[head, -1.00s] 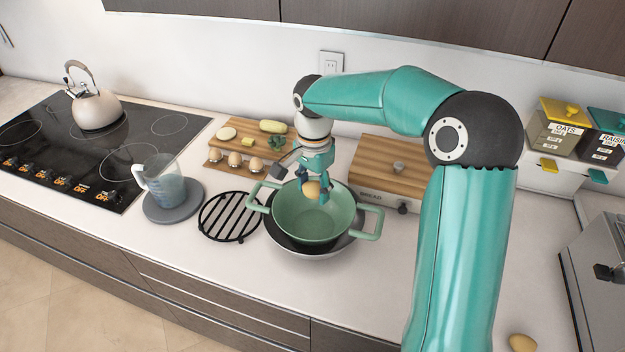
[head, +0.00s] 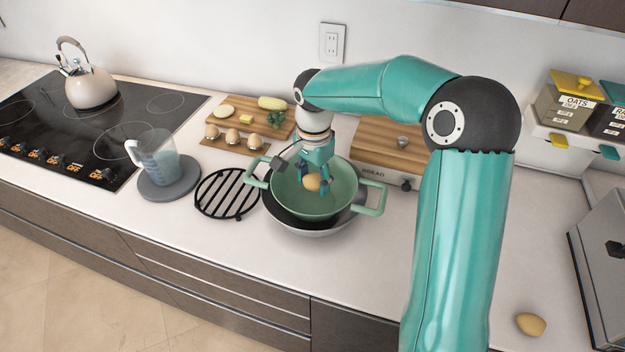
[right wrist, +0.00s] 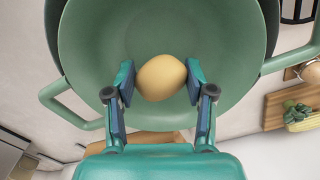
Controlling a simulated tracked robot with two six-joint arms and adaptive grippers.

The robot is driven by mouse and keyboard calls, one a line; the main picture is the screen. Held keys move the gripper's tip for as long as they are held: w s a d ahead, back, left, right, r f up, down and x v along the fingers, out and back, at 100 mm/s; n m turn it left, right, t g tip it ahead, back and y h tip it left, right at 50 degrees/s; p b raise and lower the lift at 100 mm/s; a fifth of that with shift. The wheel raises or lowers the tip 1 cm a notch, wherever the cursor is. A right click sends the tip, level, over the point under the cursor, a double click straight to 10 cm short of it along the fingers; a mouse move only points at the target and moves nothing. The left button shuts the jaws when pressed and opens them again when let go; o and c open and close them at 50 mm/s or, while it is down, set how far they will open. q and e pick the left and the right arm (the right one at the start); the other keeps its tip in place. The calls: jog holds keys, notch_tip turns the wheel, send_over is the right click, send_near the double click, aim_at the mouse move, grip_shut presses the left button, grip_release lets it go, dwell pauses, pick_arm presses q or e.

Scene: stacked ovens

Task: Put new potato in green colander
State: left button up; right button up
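A yellow-brown new potato (head: 312,182) is between the fingertips of my right gripper (head: 314,178), which is shut on it. The potato is inside the green colander (head: 342,185), over its bowl; whether it touches the bottom is hard to tell. In the right wrist view the potato (right wrist: 161,77) lies between both finger pads, with the green colander (right wrist: 95,40) behind it. The colander sits in a dark pan (head: 300,228). Another potato (head: 531,324) lies on the counter at the lower right. My left gripper is not in view.
A bread box (head: 385,150) stands behind the colander. A black trivet (head: 227,194) and a measuring jug (head: 155,157) are to its left. A cutting board (head: 240,128) with eggs is behind. The front counter right of the pan is clear.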

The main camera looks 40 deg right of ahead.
aim_at(313, 176)
jog(key=o, duration=0.4)
dwell(0.3)
notch_tip(313, 176, up, 7)
jog(key=p, duration=0.5)
